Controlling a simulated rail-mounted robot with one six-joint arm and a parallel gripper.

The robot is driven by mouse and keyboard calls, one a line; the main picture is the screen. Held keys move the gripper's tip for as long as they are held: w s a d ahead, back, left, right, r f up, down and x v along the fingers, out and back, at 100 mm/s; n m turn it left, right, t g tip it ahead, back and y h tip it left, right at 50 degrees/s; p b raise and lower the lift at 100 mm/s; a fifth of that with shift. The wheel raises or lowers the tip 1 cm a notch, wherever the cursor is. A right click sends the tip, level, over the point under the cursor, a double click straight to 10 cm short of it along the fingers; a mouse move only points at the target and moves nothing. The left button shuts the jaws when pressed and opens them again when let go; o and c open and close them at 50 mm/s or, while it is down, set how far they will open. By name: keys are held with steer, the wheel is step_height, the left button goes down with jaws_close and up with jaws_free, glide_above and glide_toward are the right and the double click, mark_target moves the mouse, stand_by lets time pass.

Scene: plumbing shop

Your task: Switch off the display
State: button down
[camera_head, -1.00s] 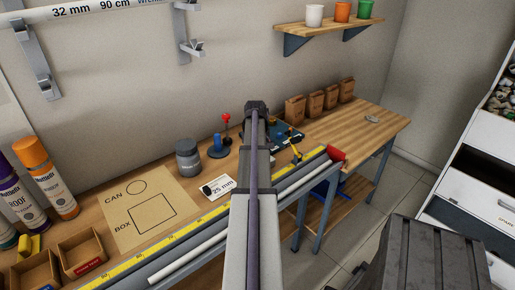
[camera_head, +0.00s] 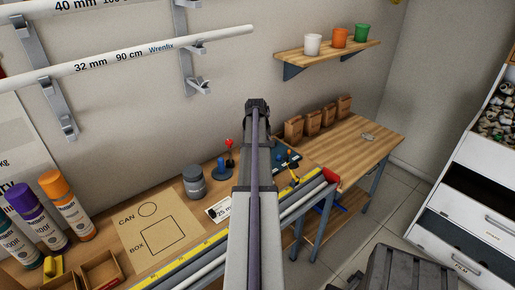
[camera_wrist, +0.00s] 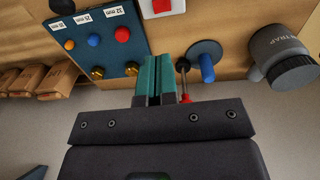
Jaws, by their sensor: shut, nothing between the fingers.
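My gripper (camera_wrist: 154,76) is shut and empty, with teal fingers side by side in the wrist view. In the head view my gripper (camera_head: 257,106) is over the back of the bench, seen from behind. Close beyond the fingertips in the wrist view is a white piece with a red part (camera_wrist: 162,6), cut by the top edge; it looks like a switch. Left of the fingers is a dark blue board (camera_wrist: 98,45) with size labels, coloured knobs and brass pieces. No screen can be made out.
Just right of the fingers stand a red-tipped lever (camera_wrist: 184,97) and a blue peg on a round base (camera_wrist: 207,68). A grey pot (camera_wrist: 285,55) stands farther right. Paper bags (camera_head: 318,120) line the wall. A yellow rule (camera_head: 205,246) runs along the front.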

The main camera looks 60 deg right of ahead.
steer(key=shift+w+a+g+h, duration=0.15)
steer(key=shift+a+g+h, duration=0.15)
steer(key=shift+a, duration=0.1)
steer(key=f+b, duration=0.4)
steer(key=d+f+b, duration=0.1)
steer(key=f+b, duration=0.9)
steer(key=shift+s+d, duration=0.35)
steer(key=shift+r, duration=0.1)
